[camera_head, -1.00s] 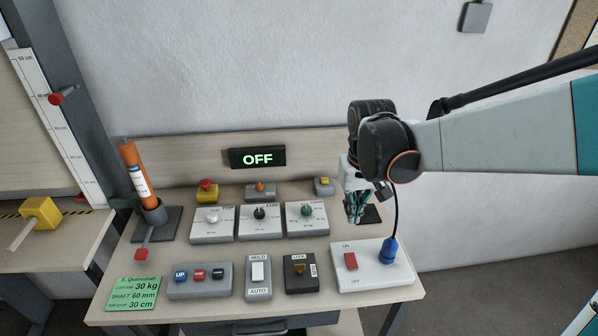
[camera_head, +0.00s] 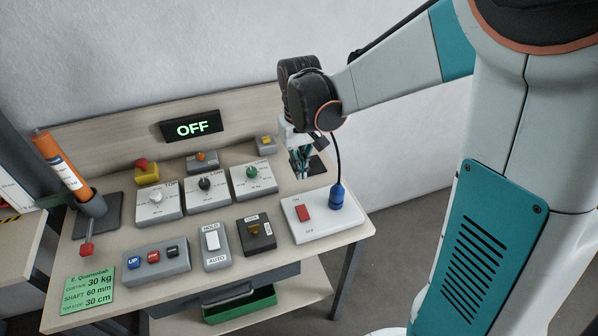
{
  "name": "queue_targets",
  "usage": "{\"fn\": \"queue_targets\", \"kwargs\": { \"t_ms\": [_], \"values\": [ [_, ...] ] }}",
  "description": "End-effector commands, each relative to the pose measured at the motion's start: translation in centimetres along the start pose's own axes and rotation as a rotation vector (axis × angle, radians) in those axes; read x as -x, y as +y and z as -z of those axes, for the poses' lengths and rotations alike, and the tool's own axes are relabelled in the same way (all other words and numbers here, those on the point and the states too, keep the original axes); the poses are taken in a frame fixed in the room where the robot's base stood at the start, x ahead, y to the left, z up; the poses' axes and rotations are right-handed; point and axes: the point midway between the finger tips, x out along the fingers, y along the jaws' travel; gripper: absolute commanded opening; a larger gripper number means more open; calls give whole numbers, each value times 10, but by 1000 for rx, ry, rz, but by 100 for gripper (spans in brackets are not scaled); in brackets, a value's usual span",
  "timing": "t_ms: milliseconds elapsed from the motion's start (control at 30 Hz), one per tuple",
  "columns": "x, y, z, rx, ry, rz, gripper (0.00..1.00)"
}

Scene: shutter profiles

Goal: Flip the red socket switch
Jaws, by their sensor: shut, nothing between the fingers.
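The red socket switch (camera_head: 303,213) sits on a white socket box (camera_head: 322,228) at the right front of the bench, between the labels ON and OFF. A blue plug (camera_head: 337,197) with a black cable stands in the same box, right of the switch. My gripper (camera_head: 301,172) points down above the back right of the bench, behind the socket box and apart from the switch. It is shut and empty. The display (camera_head: 191,129) on the back panel reads OFF.
Dial boxes (camera_head: 208,194) stand left of my gripper. A HOLD/AUTO switch (camera_head: 214,244), a key box (camera_head: 256,235) and a button box (camera_head: 157,260) line the front. An orange tube (camera_head: 61,164) stands at the left. The bench's right edge is close to the socket box.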

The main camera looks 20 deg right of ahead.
Motion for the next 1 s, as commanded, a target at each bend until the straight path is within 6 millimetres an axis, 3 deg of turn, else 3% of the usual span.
{"fn": "queue_targets", "kwargs": {
  "t_ms": [400,833,1000],
  "values": [
    [16,0,0,0,0,0,0],
    [19,0,0,0,0,0,0],
    [36,0,2,0,0,0,0]
  ]
}}
